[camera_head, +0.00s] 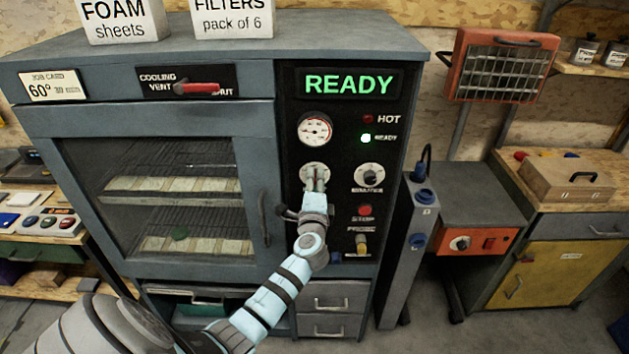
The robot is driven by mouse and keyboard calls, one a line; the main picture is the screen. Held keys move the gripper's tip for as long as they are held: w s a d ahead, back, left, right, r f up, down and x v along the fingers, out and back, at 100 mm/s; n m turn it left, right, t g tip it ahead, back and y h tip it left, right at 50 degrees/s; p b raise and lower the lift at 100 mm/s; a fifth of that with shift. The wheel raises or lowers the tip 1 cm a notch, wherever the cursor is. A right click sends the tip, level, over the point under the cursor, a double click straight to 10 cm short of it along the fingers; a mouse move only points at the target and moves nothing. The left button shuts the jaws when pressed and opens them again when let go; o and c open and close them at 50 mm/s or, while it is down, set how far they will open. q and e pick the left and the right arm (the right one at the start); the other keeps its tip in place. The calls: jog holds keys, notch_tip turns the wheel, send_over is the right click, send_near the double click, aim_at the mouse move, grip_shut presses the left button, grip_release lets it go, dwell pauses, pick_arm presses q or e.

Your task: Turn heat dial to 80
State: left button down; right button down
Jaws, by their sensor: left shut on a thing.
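The oven's control panel carries a heat dial (309,170), a pale round disc under the temperature gauge (315,128). My left gripper (314,184) reaches up to it from below and is shut on the dial's knob. The fingers cover the knob and part of the scale, so I cannot read its setting. The gauge needle is too small to read. The display (349,84) shows READY in green and the ready lamp (366,138) is lit green. The hot lamp (368,119) looks dark red. My right gripper is not in view.
A second dial (369,175), a red button (365,211) and a probe socket (361,243) sit close by. The oven door handle (265,218) stands out at left. The job card (53,86) reads 60°. A grey post (407,260) stands right of the oven.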

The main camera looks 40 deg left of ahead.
pick_arm(q)
jog(key=shift+r, duration=0.2)
dwell(0.3)
jog(key=c, duration=1.5)
grip_release()
jog(key=shift+w, duration=0.1)
jog(key=shift+o, duration=1.3)
jog(key=shift+f, duration=0.15)
jog(key=v, duration=1.2)
jog(key=shift+w, duration=0.1)
